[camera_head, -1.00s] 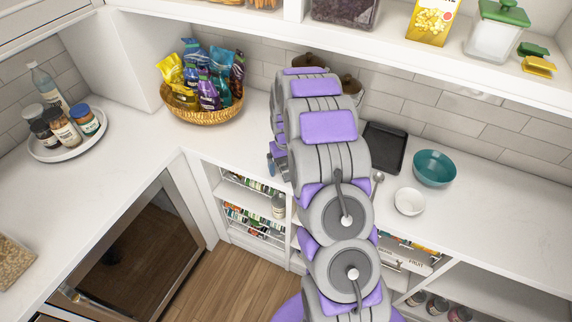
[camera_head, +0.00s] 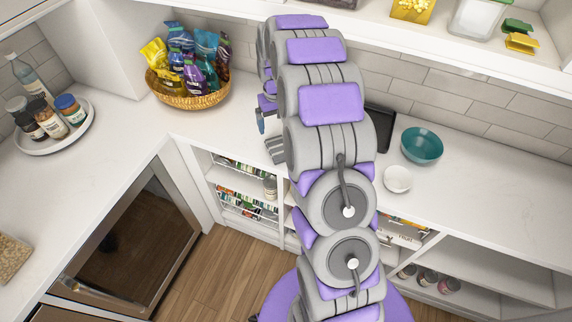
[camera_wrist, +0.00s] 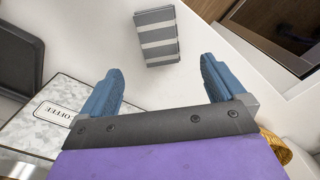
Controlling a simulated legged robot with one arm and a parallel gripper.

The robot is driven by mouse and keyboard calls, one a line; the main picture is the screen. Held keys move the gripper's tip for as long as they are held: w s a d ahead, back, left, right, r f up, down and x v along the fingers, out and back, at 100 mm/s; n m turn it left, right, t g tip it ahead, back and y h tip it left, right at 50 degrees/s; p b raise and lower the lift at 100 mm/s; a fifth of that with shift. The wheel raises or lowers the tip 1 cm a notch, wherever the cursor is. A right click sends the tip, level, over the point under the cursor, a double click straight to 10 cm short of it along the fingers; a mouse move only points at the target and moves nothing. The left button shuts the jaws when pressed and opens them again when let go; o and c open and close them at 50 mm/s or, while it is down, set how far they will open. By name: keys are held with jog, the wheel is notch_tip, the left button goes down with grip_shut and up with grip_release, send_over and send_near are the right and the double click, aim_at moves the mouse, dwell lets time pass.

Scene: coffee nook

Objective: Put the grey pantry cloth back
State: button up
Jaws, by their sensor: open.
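The grey pantry cloth (camera_wrist: 157,37), folded and banded with white stripes, lies on the white counter in the wrist view, beyond my fingertips. Its edge also shows in the head view (camera_head: 275,150), left of my arm, near the counter's front edge. My gripper (camera_wrist: 163,70) is open and empty, its two blue fingers spread on either side of bare counter, with the cloth ahead between them and apart from them. In the head view, my gripper (camera_head: 261,121) is mostly hidden behind my arm.
A marbled coffee tin (camera_wrist: 52,113) stands close to my left finger in the wrist view. A wicker basket (camera_head: 190,99) of snack bags, a black tray (camera_head: 380,128), a teal bowl (camera_head: 422,145) and a white bowl (camera_head: 397,179) stand on the counter. A shelf overhangs the back.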

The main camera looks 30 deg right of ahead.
jog(key=s+a+r, duration=0.6)
jog(key=s, duration=0.2)
jog(key=s+a+r, duration=0.5)
jog(key=s+a, duration=0.1)
jog(key=s, duration=0.2)
jog(key=s+a+r+g, duration=0.1)
jog(key=s+a, duration=0.1)
jog(key=s, duration=1)
jog(key=s+a+r+n, duration=0.1)
jog(key=s+a, duration=0.1)
jog(key=s, duration=1)
jog(key=shift+a+g, duration=0.25)
jog(key=shift+g, duration=0.15)
jog(key=shift+w+d, duration=0.1)
notch_tip(320, 180, down, 2)
jog(key=shift+f+b, duration=0.15)
jog(key=shift+b, duration=1.05)
